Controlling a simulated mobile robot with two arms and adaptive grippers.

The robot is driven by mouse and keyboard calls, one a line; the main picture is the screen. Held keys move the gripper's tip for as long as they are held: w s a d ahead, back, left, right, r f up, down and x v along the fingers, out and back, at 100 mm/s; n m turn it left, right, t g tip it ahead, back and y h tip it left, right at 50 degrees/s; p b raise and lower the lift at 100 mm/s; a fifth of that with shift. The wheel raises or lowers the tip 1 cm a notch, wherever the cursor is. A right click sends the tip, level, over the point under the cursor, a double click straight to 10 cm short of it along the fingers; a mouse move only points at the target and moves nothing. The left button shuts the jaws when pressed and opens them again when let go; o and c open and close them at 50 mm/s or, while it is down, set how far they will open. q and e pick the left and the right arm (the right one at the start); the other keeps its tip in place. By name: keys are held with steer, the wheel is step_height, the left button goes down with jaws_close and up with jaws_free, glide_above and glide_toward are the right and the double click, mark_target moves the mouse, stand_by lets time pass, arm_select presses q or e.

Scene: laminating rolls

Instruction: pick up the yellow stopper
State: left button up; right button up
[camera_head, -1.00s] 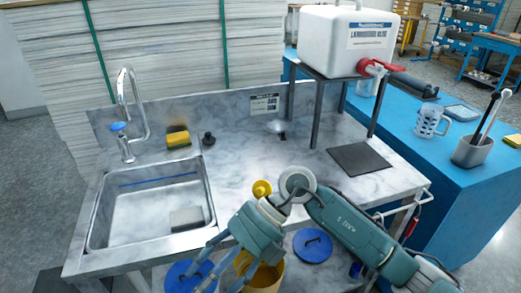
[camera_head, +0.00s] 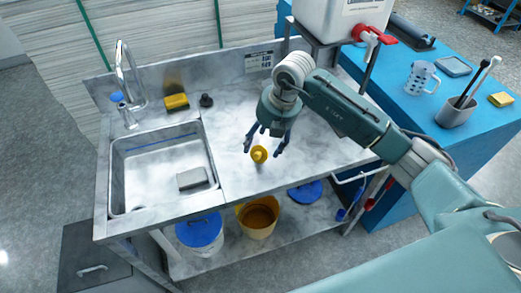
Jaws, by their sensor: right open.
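The yellow stopper (camera_head: 259,154) stands on the marble-patterned counter (camera_head: 235,183), right of the sink and near the front edge. My right gripper (camera_head: 264,147) is open, with its fingers pointing down on either side of the stopper as seen from the head. The gripper looks empty. I cannot tell whether the fingertips are at the stopper's height or above it, or whether they touch it. My left gripper is not in view.
The sink (camera_head: 160,140) holds a grey block (camera_head: 192,178). A yellow sponge (camera_head: 176,101) and a black stopper (camera_head: 206,100) sit behind it. A white tank (camera_head: 340,18) stands on a raised stand at the back right. A yellow bucket (camera_head: 240,222) is on the shelf below.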

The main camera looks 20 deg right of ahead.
mark_target(259, 153)
steer(key=f+p, duration=0.1)
steer(key=f, duration=0.1)
steer(key=a+f+p, duration=0.1)
steer(key=f, duration=0.1)
steer(key=shift+s+a+f, duration=0.1)
steer(key=shift+a+f, duration=0.05)
steer(key=shift+f, duration=0.3)
steer(key=c, duration=1.2)
